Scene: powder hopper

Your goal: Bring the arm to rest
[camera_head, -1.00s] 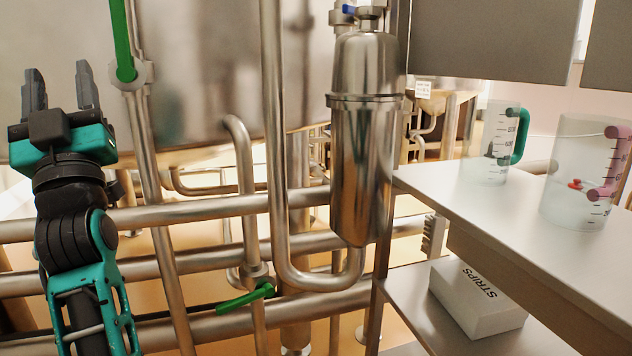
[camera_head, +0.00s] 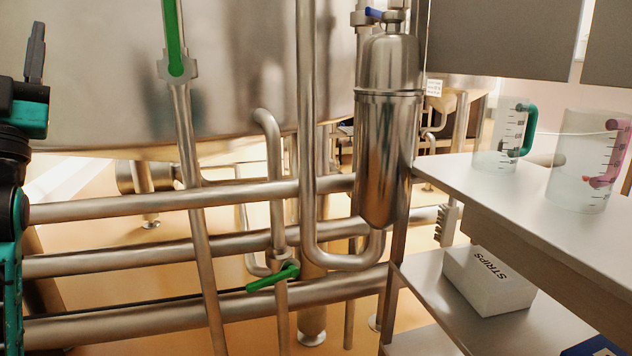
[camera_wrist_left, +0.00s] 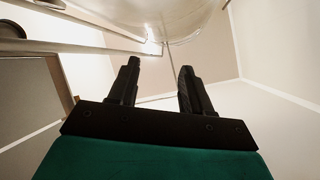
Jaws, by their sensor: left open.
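My left gripper shows in the left wrist view (camera_wrist_left: 158,88) with its two black fingers apart and nothing between them. In the head view only part of my left gripper and arm shows at the left edge. One dark finger (camera_head: 36,52) points up there, in front of the large steel tank. The rest of the gripper is cut off by the picture's edge. My right gripper is in neither view.
Steel pipes (camera_head: 120,205) with green valve handles (camera_head: 272,278) and a steel filter housing (camera_head: 388,130) fill the middle. At right, a shelf (camera_head: 470,185) holds a green-handled jug (camera_head: 500,140) and a pink-handled jug (camera_head: 580,165). A STRIPS box (camera_head: 488,282) lies below.

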